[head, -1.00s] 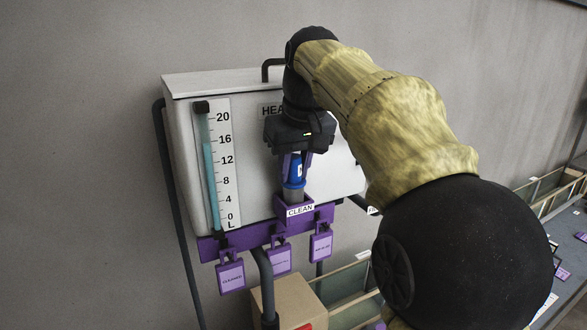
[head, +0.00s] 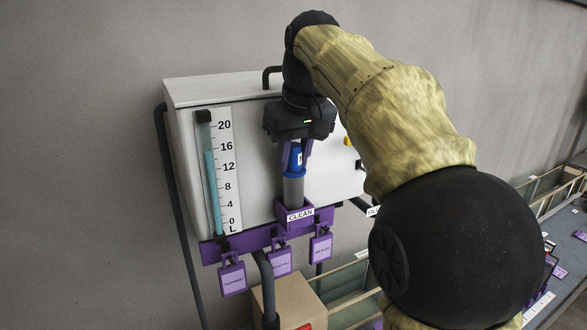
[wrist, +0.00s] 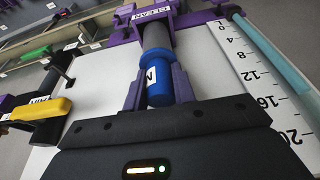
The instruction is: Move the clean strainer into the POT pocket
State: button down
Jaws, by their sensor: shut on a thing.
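The strainer has a blue cap with a white label marked N and a grey cylindrical body (head: 293,190); it also shows in the wrist view (wrist: 158,92). My gripper (head: 296,160) points down from above, its purple fingers shut on the blue cap; the fingers also show in the wrist view (wrist: 157,80). The strainer is upright. Its lower end is hidden inside the purple CLEAN pocket (head: 298,216), and a long stretch of grey body shows above the rim. I cannot make out a POT pocket in either view.
The pocket is on a purple rail below a white wall tank (head: 240,160) with a level scale. Several purple tags (head: 232,279) hang from it. A yellow handle (wrist: 40,110) is beside my gripper. A cardboard box (head: 296,300) stands below; a grey bench lies right.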

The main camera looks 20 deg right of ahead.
jog(key=shift+r, duration=3.05)
jog(key=shift+f, duration=0.1)
